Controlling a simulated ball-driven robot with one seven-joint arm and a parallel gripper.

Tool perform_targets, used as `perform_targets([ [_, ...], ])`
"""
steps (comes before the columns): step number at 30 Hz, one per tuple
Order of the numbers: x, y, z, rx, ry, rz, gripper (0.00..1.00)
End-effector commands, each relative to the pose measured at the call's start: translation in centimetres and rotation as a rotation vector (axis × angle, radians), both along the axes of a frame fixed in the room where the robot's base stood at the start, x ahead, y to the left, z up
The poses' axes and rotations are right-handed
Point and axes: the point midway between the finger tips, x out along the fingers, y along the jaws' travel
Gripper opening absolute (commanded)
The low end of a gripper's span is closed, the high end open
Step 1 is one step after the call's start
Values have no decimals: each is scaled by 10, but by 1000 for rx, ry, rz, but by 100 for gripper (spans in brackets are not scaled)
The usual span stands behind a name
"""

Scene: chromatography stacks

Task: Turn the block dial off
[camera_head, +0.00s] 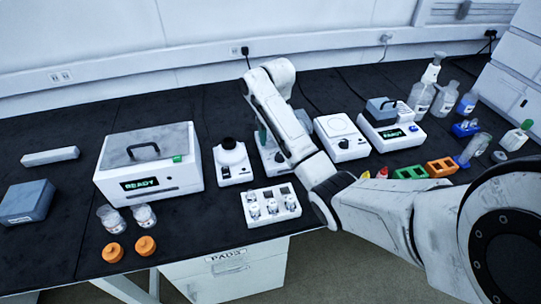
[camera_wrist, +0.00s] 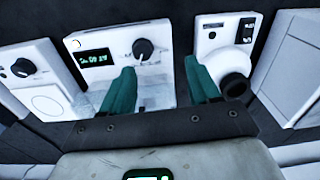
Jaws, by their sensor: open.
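A white unit with a small lit display (camera_wrist: 96,58) and a round black dial (camera_wrist: 143,50) sits below my gripper in the wrist view. The dial has a pale pointer mark. The dial lies near the left fingertip, toward the gap between the fingers; contact cannot be told. In the head view my arm covers much of this unit (camera_head: 268,158), and its display is hidden there. Which unit is named the block is not labelled.
A vortex-like mixer (camera_head: 233,163) stands left of the unit and a flat-topped unit with a dial (camera_head: 341,138) right of it. A vial rack (camera_head: 271,206) stands in front. A large READY box (camera_head: 150,165) and another READY unit (camera_head: 392,134) stand farther out.

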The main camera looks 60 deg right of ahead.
Motion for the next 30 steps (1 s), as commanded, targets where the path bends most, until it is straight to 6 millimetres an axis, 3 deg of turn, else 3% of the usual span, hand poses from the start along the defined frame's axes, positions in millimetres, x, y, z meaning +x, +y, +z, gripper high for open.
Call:
perform_targets([
  [1,-8,-17,7,-3,14,-31,61],
  [3,-15,-30,12,-4,30,-56,61],
  [8,-20,-38,10,-1,42,-73,61],
  [24,-20,-37,-75,-3,42,-72,61],
  [30,-19,-37,-91,-3,39,-71,61],
])
